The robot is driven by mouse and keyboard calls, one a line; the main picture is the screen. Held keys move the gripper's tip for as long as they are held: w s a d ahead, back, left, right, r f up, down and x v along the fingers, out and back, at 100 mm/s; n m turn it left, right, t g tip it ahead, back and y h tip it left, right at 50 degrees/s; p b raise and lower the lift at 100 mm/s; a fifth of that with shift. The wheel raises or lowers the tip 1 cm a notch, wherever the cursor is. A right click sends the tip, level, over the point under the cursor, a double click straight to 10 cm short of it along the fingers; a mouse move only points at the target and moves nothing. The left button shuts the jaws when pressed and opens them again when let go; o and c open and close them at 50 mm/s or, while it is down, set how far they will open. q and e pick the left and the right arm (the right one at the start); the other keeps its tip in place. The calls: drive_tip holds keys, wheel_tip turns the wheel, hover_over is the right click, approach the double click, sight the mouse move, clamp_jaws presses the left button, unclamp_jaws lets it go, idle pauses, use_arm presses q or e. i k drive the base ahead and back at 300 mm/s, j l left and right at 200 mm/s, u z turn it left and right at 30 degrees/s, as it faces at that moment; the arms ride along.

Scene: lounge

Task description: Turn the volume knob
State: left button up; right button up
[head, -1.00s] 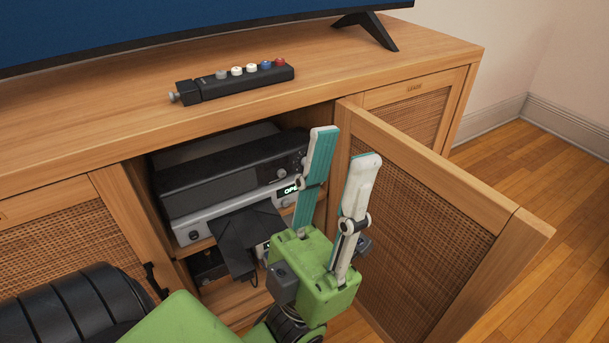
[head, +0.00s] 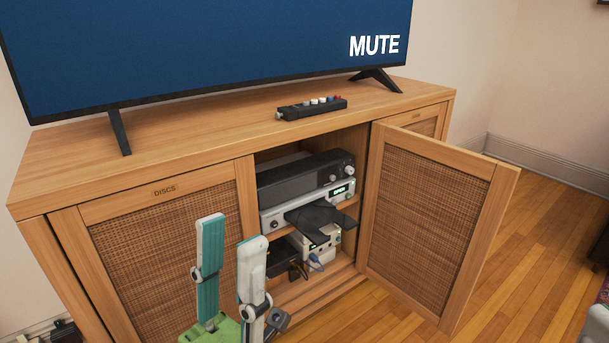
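A black receiver (head: 305,179) sits on the top shelf inside the open cabinet. Round silver knobs (head: 348,170) show at the right end of its front; I cannot read which one is for volume. My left gripper (head: 231,232) is open and empty, its two pale, teal-lined fingers pointing up. In the picture it stands in front of the left cabinet door, left of and below the receiver, apart from the knobs. At the lower right edge, a pale teal piece (head: 597,325) looks like part of my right gripper, mostly cut off.
The right cabinet door (head: 438,213) stands open. A silver player (head: 280,214) reading "OPEN" has a black tray (head: 318,215) sticking out below the receiver. The TV (head: 220,50) shows "MUTE". A black strip with coloured buttons (head: 311,108) lies on the cabinet top.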

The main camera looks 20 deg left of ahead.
sight(349, 170)
drive_tip(key=i+l+u, duration=0.1)
drive_tip(key=l+u, duration=0.15)
drive_tip(key=u, duration=0.2)
drive_tip(key=i+l+u, duration=0.1)
drive_tip(key=l+u, duration=0.2)
drive_tip(key=u, duration=0.15)
drive_tip(key=l+u, duration=0.3)
drive_tip(key=u, duration=0.2)
drive_tip(key=k+l, duration=0.1)
drive_tip(key=l, duration=2.75)
drive_tip(key=i+l, duration=0.2)
drive_tip(key=l, duration=0.2)
drive_tip(key=i+l, duration=0.15)
drive_tip(key=l, duration=0.25)
